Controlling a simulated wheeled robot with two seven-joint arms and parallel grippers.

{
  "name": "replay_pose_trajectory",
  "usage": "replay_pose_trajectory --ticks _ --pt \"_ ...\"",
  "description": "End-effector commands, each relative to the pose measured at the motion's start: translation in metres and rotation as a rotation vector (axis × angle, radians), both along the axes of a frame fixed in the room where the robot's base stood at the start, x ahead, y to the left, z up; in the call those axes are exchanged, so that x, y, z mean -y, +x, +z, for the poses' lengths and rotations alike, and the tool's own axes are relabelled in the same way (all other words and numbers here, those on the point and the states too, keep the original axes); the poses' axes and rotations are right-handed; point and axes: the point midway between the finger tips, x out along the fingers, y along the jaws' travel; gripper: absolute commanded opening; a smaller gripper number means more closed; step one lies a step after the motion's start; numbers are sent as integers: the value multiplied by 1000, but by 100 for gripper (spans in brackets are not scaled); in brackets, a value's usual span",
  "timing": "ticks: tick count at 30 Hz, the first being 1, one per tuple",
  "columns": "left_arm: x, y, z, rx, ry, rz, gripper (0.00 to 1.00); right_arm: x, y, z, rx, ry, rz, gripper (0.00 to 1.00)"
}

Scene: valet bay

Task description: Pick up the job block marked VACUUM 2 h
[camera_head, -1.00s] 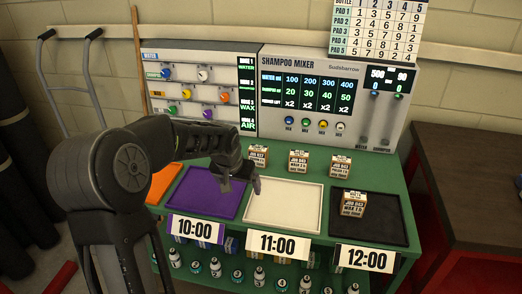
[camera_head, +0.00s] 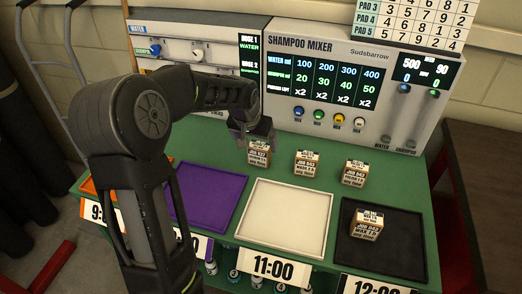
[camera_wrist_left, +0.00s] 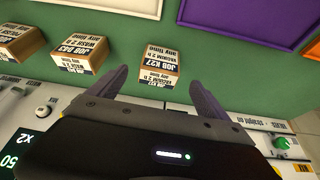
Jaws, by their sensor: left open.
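The block marked VACUUM 2 h (camera_wrist_left: 160,62) shows in the left wrist view, a small tan block with white printed labels, its job number looking like K27. In the head view it is the leftmost back block (camera_head: 259,155) on the green table, partly covered from above by my gripper. My left gripper (camera_head: 254,137) is open and empty, just above and behind this block. In the left wrist view the two fingers of the gripper (camera_wrist_left: 154,76) point toward the block, one to each side of it; I cannot tell the height gap. My right gripper is not in view.
Two similar blocks stand to the right, a middle one (camera_head: 306,163) and a right one (camera_head: 354,172). Another block (camera_head: 367,225) sits on the black tray (camera_head: 400,250). Purple (camera_head: 205,197) and white (camera_head: 288,217) trays lie in front. The shampoo mixer panel (camera_head: 345,85) stands close behind.

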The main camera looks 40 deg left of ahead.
Motion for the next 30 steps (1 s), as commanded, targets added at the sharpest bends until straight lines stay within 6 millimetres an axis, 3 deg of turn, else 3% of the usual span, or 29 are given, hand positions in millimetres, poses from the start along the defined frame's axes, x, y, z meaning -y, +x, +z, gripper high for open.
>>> replay_pose_trajectory --ticks 11,22,30 --pt "-3 9 -23 -2 -1 1 89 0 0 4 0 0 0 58" --pt "-3 11 -27 -2 -1 0 89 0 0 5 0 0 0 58" --pt "-6 25 -60 -4 -1 0 89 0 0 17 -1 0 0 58"
